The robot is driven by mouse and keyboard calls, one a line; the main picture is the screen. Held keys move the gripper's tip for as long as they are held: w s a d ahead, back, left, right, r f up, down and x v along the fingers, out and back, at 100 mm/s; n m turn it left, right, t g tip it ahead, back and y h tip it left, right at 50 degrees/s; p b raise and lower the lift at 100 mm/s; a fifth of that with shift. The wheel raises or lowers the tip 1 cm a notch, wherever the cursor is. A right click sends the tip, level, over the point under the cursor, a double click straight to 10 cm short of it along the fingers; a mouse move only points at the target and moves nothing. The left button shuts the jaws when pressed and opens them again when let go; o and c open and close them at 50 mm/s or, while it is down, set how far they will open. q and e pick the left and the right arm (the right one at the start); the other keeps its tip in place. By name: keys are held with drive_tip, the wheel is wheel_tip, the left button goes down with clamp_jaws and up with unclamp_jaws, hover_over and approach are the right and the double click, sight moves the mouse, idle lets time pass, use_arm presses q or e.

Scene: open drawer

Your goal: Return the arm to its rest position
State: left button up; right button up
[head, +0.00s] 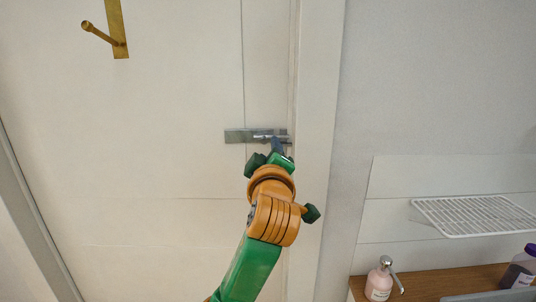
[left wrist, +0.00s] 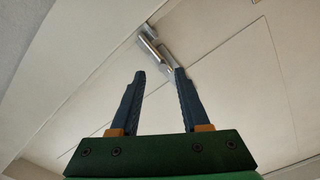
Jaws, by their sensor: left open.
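My left arm (head: 272,215) reaches up from the bottom of the head view, green and orange. My right gripper is in neither view.
A door frame (head: 318,130) stands just right of the gripper.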

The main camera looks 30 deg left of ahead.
use_arm(q)
drive_tip(key=shift+a, duration=0.2)
drive_tip(key=s+d+f+m+g+h, duration=0.2)
drive_tip(key=f+m, duration=0.2)
drive_tip(key=f, duration=0.6)
drive_tip(key=s+d+f+m+g+h, duration=0.1)
drive_tip(key=s+f+m+g+h, duration=0.2)
drive_tip(key=f, duration=0.6)
drive_tip(key=s+d+f+m+g+h, duration=0.15)
drive_tip(key=f+m, duration=0.25)
drive_tip(key=f, duration=0.6)
drive_tip(key=s+d+f+m+g+h, duration=0.1)
drive_tip(key=s+d+f+m+g, duration=0.25)
drive_tip(key=s+f, duration=0.5)
drive_tip(key=s+d+f+m+g+h, duration=0.2)
drive_tip(key=s+f+m, duration=0.35)
drive_tip(key=s, duration=0.65)
wheel_tip(320, 180, down, 17)
drive_tip(key=s+g, duration=0.1)
drive_tip(key=s, duration=0.1)
drive_tip(key=s+a+f+g, duration=0.1)
drive_tip(key=s+a+f, duration=0.1)
drive_tip(key=s+f, duration=0.7)
drive_tip(key=s, duration=0.3)
drive_tip(key=shift+s+a+f, duration=0.25)
drive_tip(key=shift+a+f, duration=0.05)
drive_tip(key=shift+f, duration=0.1)
